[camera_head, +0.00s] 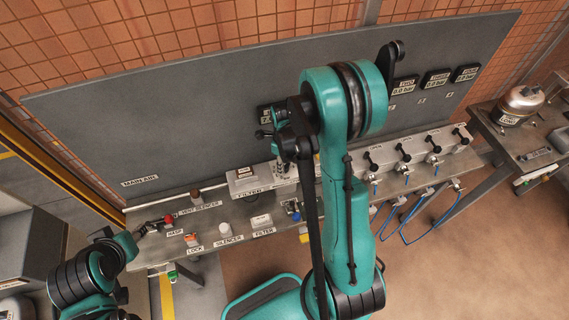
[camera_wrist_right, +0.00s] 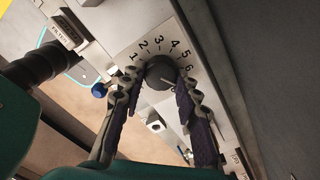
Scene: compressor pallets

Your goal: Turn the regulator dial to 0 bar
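The regulator dial (camera_wrist_right: 163,72) is a dark round knob on a pale plate with a printed number scale, in the right wrist view. The numbers 1 to 6 show above and right of it. A light pointer mark on the knob faces the lower right, past the 6. My right gripper (camera_wrist_right: 161,76) has one fingertip on each side of the knob, and both seem to touch it. In the head view my right gripper (camera_head: 268,134) is at the grey panel, and my arm hides the dial. My left gripper (camera_head: 143,230) is low at the left, small and dark.
The workbench (camera_head: 207,208) carries labelled parts, including a filter (camera_head: 262,220), a silencer (camera_head: 224,229) and a red piece (camera_head: 169,218) by the hasp label. Several black-handled valves with blue hoses stand right of my arm. A blue knob (camera_wrist_right: 99,90) sits left of my right fingers.

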